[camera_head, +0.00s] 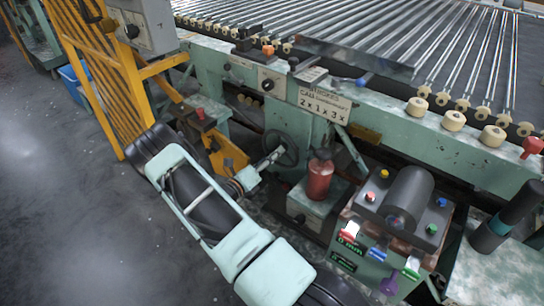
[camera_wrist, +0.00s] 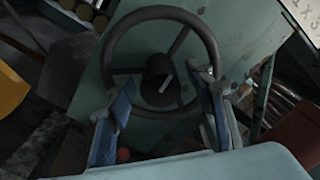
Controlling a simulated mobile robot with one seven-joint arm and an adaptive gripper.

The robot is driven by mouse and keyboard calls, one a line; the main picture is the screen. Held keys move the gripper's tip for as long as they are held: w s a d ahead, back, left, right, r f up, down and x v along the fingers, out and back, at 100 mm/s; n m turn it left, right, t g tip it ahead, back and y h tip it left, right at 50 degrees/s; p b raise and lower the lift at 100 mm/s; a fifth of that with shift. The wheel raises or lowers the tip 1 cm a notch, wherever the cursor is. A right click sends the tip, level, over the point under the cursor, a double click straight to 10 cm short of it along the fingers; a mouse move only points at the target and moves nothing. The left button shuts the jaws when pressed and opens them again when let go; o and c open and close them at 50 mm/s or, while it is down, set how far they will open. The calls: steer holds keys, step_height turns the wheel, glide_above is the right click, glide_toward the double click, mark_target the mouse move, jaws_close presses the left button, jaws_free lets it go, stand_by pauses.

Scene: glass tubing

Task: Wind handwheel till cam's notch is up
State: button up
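The dark handwheel (camera_head: 284,149) is on the pale green machine front, below the lettered sign. In the wrist view the handwheel (camera_wrist: 213,48) faces me, with a thick rim, spokes and a dark central hub with a light mark. My gripper (camera_head: 272,158) is at the wheel's lower left in the head view. In the wrist view my gripper (camera_wrist: 165,90) is open, its blue-padded fingers spread on either side of the hub near the lower rim. I cannot tell whether the fingers touch the rim. I cannot make out the cam or its notch in either view.
A lettered sign (camera_head: 324,104) hangs above right of the wheel. A red cylinder (camera_head: 320,179) stands on a green box to its right. A control box with coloured buttons (camera_head: 372,246) is farther right. Yellow railing (camera_head: 101,75) rises at the left; open floor lies there.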

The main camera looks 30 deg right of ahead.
steer(key=shift+a, duration=0.1)
steer(key=v, duration=1.1)
steer(key=shift+s+a, duration=0.2)
steer(key=shift+a, duration=0.15)
stand_by(0.4)
